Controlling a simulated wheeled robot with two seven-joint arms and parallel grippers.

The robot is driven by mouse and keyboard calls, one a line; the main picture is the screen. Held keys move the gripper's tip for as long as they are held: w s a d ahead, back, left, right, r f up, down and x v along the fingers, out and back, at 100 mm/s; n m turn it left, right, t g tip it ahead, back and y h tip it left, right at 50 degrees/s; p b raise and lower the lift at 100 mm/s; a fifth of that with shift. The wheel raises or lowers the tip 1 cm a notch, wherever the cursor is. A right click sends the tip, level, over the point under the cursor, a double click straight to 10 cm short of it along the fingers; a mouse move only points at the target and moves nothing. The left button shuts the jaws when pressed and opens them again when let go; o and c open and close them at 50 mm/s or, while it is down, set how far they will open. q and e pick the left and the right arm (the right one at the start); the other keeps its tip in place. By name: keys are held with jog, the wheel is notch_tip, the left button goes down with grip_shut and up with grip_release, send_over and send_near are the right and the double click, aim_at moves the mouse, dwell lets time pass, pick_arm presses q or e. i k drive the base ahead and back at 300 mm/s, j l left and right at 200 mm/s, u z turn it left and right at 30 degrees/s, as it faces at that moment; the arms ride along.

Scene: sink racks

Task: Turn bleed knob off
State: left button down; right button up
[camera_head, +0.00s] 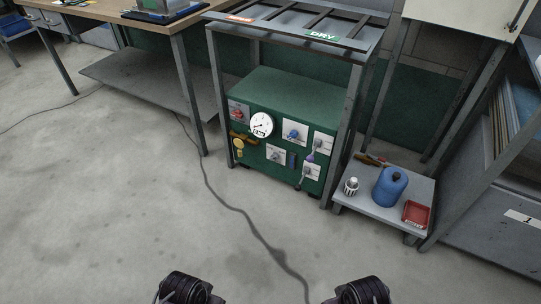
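A green machine cabinet (291,93) stands under a metal rack frame, its front panel facing me. The panel carries a red knob (238,115), a round white gauge (261,124), a blue knob (294,134), a grey knob (276,155) and grey handles (309,172) at the right. A yellow brass fitting (239,146) sits at the left. The labels are too small to read, so I cannot tell which is the bleed knob or how it is set. Only dark parts of my two arms show at the bottom edge; neither gripper shows.
A rack marked DRY (321,36) is above the cabinet, with grey legs at its corners. A low platform (362,205) at right holds a blue jug (389,187) and a red tray (416,214). A cable (244,216) crosses the otherwise clear floor.

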aim_at(275, 156)
jog(key=i+j, duration=0.8)
jog(key=j, duration=0.25)
jog(key=k+u, duration=0.05)
